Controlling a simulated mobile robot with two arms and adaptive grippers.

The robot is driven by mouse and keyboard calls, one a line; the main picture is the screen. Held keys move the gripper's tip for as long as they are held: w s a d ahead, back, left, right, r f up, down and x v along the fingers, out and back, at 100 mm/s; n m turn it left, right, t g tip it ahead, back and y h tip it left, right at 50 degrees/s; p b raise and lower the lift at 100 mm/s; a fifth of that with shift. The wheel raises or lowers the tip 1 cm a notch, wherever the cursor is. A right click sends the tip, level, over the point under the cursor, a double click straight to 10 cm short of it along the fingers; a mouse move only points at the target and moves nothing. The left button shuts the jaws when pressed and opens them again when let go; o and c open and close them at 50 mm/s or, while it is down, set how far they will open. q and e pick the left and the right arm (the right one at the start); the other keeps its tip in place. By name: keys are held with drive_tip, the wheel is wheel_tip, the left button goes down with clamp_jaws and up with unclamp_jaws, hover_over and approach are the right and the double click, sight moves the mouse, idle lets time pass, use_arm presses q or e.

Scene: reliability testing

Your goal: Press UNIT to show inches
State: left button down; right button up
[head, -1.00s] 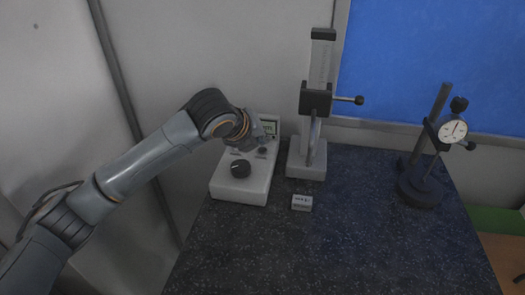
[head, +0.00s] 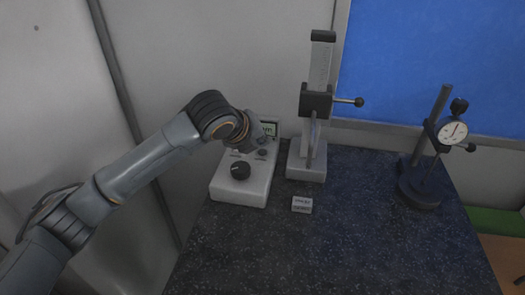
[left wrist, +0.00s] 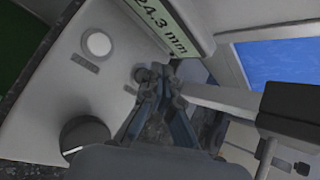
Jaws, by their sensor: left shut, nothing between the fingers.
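A pale grey instrument (head: 236,190) stands at the back left of the bench, with a dark knob (head: 240,168) and a green display (head: 269,129). In the left wrist view the display (left wrist: 170,25) reads 24.3 mm. That view also shows a pale round button (left wrist: 97,43) with a dark label, and the knob (left wrist: 85,135). My left gripper (head: 258,142) is over the panel, shut and empty. Its fingertips (left wrist: 159,76) are beside a small dark round control just below the display; I cannot tell whether they touch it. Label lettering is unreadable.
A vertical gauge stand (head: 305,172) is close to the instrument's right. A small labelled block (head: 302,204) lies in front of it. A dial indicator on a black stand (head: 419,192) is at the right. The front of the dark bench (head: 330,255) is clear.

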sight(261, 153)
use_arm(q)
drive_tip(key=shift+f, duration=0.1)
drive_tip(key=shift+f, duration=0.25)
drive_tip(key=shift+f+p, duration=0.3)
drive_tip(key=shift+f, duration=0.2)
idle(0.9)
drive_tip(key=shift+r+p, duration=0.85)
drive_tip(key=shift+p, duration=0.2)
wheel_tip(261, 153, up, 5)
drive_tip(key=p, duration=0.5)
drive_tip(key=shift+r, duration=0.1)
